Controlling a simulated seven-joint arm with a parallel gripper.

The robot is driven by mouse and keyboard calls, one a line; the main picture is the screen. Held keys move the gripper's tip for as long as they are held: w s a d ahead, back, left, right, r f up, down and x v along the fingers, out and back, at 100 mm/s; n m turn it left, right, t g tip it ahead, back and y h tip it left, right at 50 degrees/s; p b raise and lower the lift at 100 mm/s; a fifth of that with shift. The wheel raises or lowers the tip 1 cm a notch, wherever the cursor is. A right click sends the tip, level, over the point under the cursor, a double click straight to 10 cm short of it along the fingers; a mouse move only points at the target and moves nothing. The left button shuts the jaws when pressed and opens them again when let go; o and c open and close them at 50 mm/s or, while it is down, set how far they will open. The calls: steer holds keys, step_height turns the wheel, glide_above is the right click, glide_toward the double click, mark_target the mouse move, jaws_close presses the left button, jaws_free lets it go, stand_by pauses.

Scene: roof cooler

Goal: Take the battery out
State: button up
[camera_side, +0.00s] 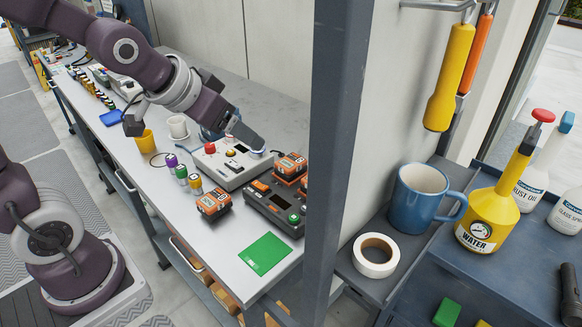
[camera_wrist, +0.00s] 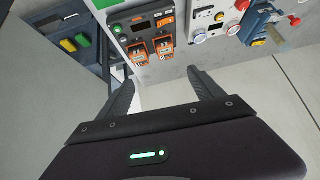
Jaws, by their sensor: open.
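A dark charger (camera_side: 262,212) with a green button stands on the bench near the post. Two orange-and-black batteries (camera_side: 290,166) sit at its wall-side edge, and both also show in the wrist view, as a left battery (camera_wrist: 138,53) and a right battery (camera_wrist: 165,47). Another orange-and-black battery (camera_side: 213,203) lies on the bench in front of the charger. My gripper (camera_side: 259,143) is above the bench by the wall, up and left of the charger. In the wrist view my gripper (camera_wrist: 163,78) has its fingers wide apart, with nothing between them. The batteries lie beyond the fingertips.
A grey box (camera_side: 226,165) with a red button stands left of the charger. Small coloured cylinders (camera_side: 182,173) stand in front of it. A green card (camera_side: 264,254) lies at the bench's near end. A dark post (camera_side: 335,130) stands right of the charger, and the wall is close behind.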

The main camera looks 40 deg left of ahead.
steer(key=w+a+f+t, duration=0.2)
steer(key=w+f, duration=0.5)
steer(key=w, duration=0.3)
steer(key=t, duration=0.1)
glide_toward(298, 161)
steer(key=w+a+r, duration=0.1)
steer(key=w, duration=0.1)
steer(key=f, duration=0.2)
steer(key=f+t, duration=0.1)
steer(key=f, duration=0.1)
steer(key=w+a+f+t, duration=0.1)
steer(key=f, duration=0.1)
steer(key=shift+h, duration=0.4)
steer(key=shift+t, duration=0.3)
steer(key=x, duration=0.7)
steer(key=shift+w+r, duration=0.1)
steer(key=shift+w, duration=0.05)
jaws_close()
